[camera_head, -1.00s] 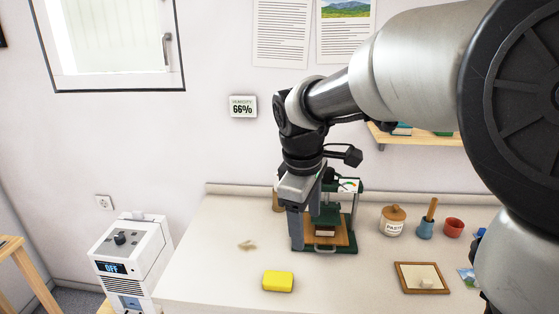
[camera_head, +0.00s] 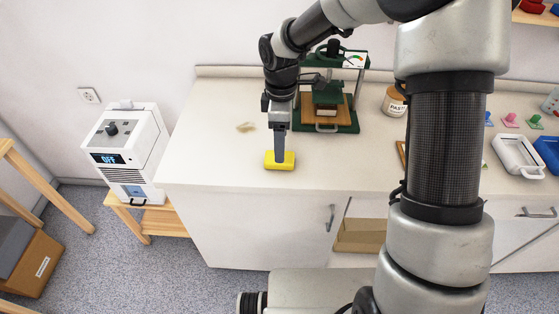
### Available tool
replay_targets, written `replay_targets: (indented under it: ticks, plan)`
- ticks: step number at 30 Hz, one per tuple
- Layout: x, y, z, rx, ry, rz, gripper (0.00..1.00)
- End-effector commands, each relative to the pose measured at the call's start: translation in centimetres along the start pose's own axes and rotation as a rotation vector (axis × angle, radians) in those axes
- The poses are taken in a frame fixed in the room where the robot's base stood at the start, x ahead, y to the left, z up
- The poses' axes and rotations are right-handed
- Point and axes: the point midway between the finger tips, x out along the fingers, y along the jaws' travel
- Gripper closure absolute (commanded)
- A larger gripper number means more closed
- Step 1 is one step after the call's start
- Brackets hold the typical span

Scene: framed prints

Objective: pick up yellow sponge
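The yellow sponge (camera_head: 271,165) lies on the pale worktop (camera_head: 215,145) near its front edge, left of centre in the head view. My gripper (camera_head: 280,155) points straight down over the sponge, with its fingers at or in front of the sponge's middle. The fingers line up one behind the other from this side, so I cannot see whether they are apart or closed on it. The finger hides part of the sponge's middle. I cannot tell whether the sponge is lifted off the worktop.
A green press (camera_head: 345,118) stands just right of and behind my gripper. A paste jar (camera_head: 393,101) is further right. A pale smudge or scrap (camera_head: 246,127) lies behind left. A white device (camera_head: 128,150) stands on a wooden stool left of the worktop. The worktop left of the sponge is clear.

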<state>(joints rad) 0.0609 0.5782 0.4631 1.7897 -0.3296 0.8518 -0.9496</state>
Motion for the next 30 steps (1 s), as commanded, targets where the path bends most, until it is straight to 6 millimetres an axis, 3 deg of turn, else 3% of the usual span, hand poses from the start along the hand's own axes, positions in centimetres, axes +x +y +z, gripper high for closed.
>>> replay_targets:
  ticks: [5, 15, 24, 30]
  plan:
    - [1.1, 0.1, 0.0, 0.000, -0.001, 0.000, 0.35]
    - [5.6, 0.7, -0.4, 0.001, -0.001, -0.001, 0.35]
    - [6.0, 0.8, -0.4, 0.001, 0.000, 0.001, 0.35]
    - [6.0, 0.8, -0.4, 0.001, 0.000, 0.001, 0.69]
